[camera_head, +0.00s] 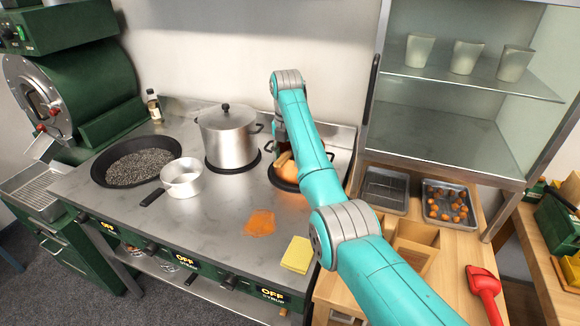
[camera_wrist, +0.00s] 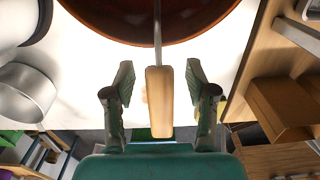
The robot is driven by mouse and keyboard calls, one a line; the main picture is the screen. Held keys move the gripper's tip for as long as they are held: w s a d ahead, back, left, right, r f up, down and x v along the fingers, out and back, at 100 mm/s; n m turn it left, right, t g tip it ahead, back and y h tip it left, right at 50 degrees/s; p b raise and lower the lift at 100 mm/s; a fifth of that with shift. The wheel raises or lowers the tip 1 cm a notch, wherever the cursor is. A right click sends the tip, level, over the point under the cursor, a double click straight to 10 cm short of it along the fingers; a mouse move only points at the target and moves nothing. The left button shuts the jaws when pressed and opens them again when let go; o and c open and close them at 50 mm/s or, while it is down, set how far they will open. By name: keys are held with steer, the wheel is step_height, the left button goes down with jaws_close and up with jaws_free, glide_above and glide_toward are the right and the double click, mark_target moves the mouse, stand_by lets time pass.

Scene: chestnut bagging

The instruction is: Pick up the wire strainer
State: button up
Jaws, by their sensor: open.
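The strainer's light wooden handle (camera_wrist: 158,105) and thin metal rod show in the wrist view, with the rod running up out of the frame. Its mesh head is not visible there. My gripper (camera_wrist: 160,78) is open, with one finger on each side of the handle and a gap on both sides. The rod passes over a reddish-brown round vessel (camera_wrist: 95,18). In the head view, a tan handle-like piece (camera_head: 284,160) shows at the orange-brown contents of the right burner's pan. My arm hides part of this spot and my gripper's fingers.
A lidded steel pot (camera_head: 228,140) stands on the burner to the left. A small saucepan (camera_head: 182,178) and a dark pan of pebbly grains (camera_head: 138,168) sit further left. A yellow sponge (camera_head: 297,254) and an orange spill (camera_head: 259,222) lie in front. A shelf unit (camera_head: 440,145) stands at right.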

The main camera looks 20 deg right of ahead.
steer(key=shift+f, duration=0.1)
steer(key=shift+c, duration=0.5)
jaws_close()
